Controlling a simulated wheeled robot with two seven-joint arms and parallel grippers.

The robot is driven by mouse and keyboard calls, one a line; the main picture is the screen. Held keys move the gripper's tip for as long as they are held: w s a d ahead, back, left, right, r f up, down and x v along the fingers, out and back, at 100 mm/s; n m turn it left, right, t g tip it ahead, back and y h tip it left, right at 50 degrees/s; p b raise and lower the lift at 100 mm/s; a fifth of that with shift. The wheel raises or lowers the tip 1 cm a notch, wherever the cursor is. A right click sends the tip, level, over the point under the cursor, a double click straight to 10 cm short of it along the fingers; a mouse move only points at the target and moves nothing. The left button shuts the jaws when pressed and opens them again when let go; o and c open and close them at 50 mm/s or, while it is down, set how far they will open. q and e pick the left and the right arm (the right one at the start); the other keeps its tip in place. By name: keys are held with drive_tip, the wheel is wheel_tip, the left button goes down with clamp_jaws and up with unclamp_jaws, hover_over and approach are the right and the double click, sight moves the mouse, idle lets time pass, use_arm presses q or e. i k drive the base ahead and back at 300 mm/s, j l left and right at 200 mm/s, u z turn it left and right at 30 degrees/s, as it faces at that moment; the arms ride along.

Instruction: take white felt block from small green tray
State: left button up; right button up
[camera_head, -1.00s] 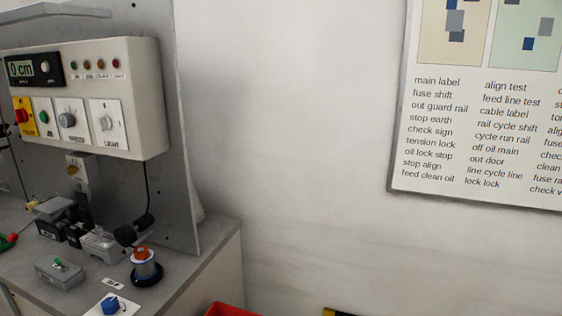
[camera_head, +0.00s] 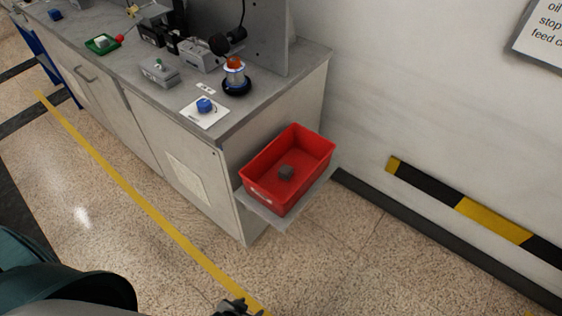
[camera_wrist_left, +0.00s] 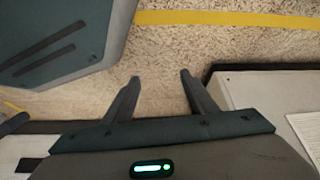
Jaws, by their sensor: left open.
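The small green tray (camera_head: 92,48) lies on the grey bench top at the upper left of the head view. A small whitish block (camera_head: 102,42) sits in it, which looks like the white felt block, though it is tiny at this distance. My left gripper (camera_head: 238,306) shows only in part at the bottom edge of the head view, over the floor and far from the tray. In the left wrist view its two fingers (camera_wrist_left: 160,78) are apart with only speckled floor between them. My right gripper is not in view.
The floor before the bench is clear.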

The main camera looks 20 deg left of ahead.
sight(102, 41)
drive_tip(key=u, duration=1.65)
drive_tip(key=i+j+z, duration=0.25)
drive_tip(key=i+j, duration=0.2)
drive_tip(key=i+j+z, duration=0.3)
drive_tip(key=i+j, duration=0.25)
drive_tip(key=i+j+z, duration=0.25)
drive_tip(key=i+j, duration=0.25)
drive_tip(key=j, duration=0.2)
